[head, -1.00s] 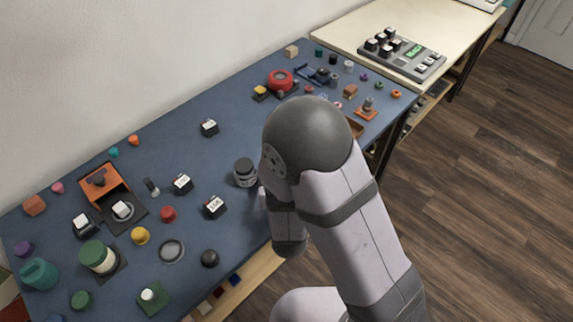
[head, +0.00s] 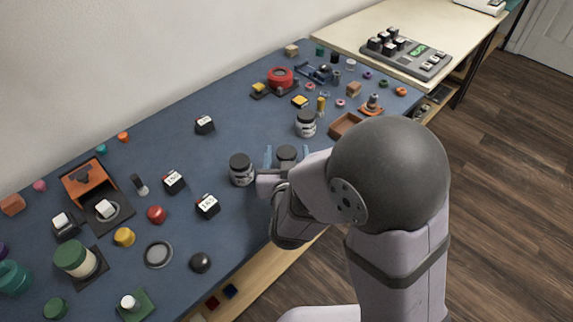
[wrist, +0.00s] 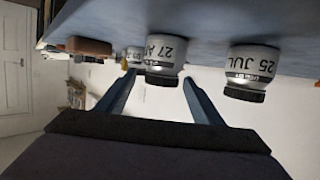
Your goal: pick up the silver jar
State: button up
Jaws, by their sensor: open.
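Three pale grey jars with black lids stand upright on the blue mat; I cannot tell which is the silver one. One jar (head: 286,155) lies in line with my gripper (head: 286,151), its lid showing between the two blue fingers. In the wrist view, which is upside down, this jar (wrist: 160,58) reads "27 A" and sits at the fingertips of my gripper (wrist: 158,78). A second jar (head: 241,170), marked "25 JUL" in the wrist view (wrist: 250,68), stands just left of my gripper. The third jar (head: 306,124) stands farther back. The gripper is open and empty.
Black labelled blocks (head: 207,205) and a red knob (head: 156,214) lie left of the jars. A brown tray (head: 345,125) is at the right, beside the third jar. The blue mat (head: 140,145) has clear room toward the wall.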

aim_at(286, 147)
jog(key=shift+x, duration=2.65)
jog(key=shift+a, duration=0.15)
jog(key=shift+c, duration=0.2)
jog(key=c, duration=1.2)
notch_tip(286, 147, up, 10)
jog(key=shift+p, duration=1.25)
